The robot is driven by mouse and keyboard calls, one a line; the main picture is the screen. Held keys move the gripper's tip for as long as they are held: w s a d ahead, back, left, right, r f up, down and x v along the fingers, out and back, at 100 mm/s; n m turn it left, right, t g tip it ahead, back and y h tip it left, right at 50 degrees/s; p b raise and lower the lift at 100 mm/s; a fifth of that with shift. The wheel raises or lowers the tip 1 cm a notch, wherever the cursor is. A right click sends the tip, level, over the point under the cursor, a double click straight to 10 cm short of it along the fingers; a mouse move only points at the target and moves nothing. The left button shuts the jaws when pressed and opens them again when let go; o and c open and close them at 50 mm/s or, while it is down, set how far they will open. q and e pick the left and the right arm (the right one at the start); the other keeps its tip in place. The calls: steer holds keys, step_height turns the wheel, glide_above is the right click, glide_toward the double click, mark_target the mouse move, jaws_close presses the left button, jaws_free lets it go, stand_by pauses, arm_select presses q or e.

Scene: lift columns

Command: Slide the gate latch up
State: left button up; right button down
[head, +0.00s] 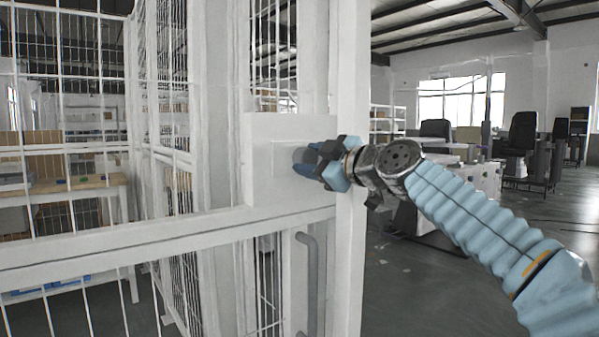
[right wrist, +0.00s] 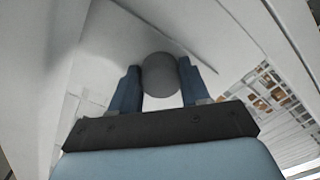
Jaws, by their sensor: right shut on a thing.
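The white wire gate (head: 110,240) stands in front of me, with a white latch plate (head: 258,135) on its frame at the middle of the head view. A round grey latch knob (right wrist: 160,76) sticks out from the white plate and shows in the right wrist view. My right gripper (head: 318,163) reaches in from the right at the plate, and its fingers hide most of the knob there. In the right wrist view the blue fingers (right wrist: 157,88) are on both sides of the knob, shut on it. My left gripper is not in view.
A grey vertical handle (head: 307,285) is on the gate below the latch plate. A wooden-topped bench (head: 75,188) stands behind the mesh at left. Desks and dark chairs (head: 523,135) stand in the room at right, with open floor before them.

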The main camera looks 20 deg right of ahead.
steer(key=shift+r, duration=0.35)
steer(key=c, duration=1)
jaws_free()
steer(key=o, duration=0.5)
steer(key=shift+f, duration=0.1)
steer(key=shift+c, duration=0.2)
steer(key=shift+s, duration=0.2)
steer(key=b+v, duration=0.4)
steer(key=v, duration=0.9)
steer(key=shift+s, duration=0.2)
steer(key=shift+d+f, duration=0.1)
